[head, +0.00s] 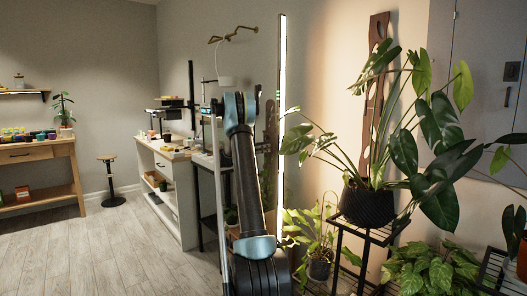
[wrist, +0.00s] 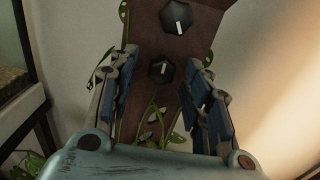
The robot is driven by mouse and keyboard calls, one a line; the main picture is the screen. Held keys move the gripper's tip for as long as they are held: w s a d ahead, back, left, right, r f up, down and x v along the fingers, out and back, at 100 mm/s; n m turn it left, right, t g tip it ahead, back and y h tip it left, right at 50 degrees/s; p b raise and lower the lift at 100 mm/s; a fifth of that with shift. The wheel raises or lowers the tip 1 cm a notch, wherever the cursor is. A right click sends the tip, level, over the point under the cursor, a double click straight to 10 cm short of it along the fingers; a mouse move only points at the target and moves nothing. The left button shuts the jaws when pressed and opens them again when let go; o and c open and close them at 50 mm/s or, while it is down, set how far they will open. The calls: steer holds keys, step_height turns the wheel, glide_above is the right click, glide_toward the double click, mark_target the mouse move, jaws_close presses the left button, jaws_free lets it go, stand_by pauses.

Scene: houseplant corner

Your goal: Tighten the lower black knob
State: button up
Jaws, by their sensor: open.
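The lower black knob (wrist: 161,71) shows in the wrist view on a dark brown upright board (wrist: 144,28). It is faceted, with a short white line that stands slightly tilted. A larger black upper knob (wrist: 176,17) with a similar white line sits above it and a little to the right. My gripper (wrist: 163,78) is open, one finger to the left of the lower knob and one to the right. I see space between each finger and the knob, and cannot tell the depth left to it. In the head view my arm hides my gripper, and I cannot make out the knobs.
Green leaves (wrist: 152,128) show between and behind my fingers. A dark-framed case (wrist: 14,75) stands at left in the wrist view. In the head view, a potted plant (head: 367,206) on a black stand is right of my arm. Open floor (head: 110,250) lies to the left.

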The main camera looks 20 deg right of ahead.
steer(key=shift+w+d, duration=0.1)
steer(key=shift+d, duration=0.3)
jaws_close()
